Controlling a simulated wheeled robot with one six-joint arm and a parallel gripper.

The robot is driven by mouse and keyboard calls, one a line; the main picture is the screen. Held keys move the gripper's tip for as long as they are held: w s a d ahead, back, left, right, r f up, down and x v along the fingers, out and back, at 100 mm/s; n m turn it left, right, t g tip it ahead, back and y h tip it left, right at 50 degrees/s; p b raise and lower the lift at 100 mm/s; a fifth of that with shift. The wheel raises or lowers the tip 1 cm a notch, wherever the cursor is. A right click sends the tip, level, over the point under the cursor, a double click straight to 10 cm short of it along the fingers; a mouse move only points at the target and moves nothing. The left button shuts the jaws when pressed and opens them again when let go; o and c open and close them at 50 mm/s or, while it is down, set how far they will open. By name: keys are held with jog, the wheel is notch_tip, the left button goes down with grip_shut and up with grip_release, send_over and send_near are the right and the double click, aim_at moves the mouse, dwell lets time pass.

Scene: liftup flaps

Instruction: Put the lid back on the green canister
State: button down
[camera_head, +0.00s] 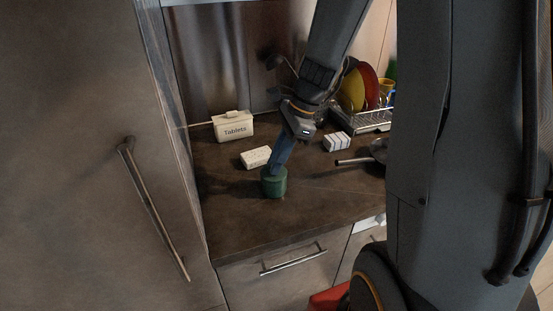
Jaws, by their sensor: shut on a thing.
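The green canister (275,187) stands upright on the brown counter near its front edge. My gripper (277,168) reaches down from above to the canister's top, with its fingers over the rim area. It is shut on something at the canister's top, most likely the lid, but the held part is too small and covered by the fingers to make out. I cannot tell whether the lid is seated on the canister or apart from it.
A white box marked "Tablets" (233,126) stands behind left. A pale block (256,157) lies close behind the canister. A striped box (337,141), a pan (378,152) and a dish rack (366,122) are to the right. The counter (235,215) is clear in front-left.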

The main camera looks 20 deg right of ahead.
dwell(0.4)
jog(key=c, duration=1.1)
grip_release()
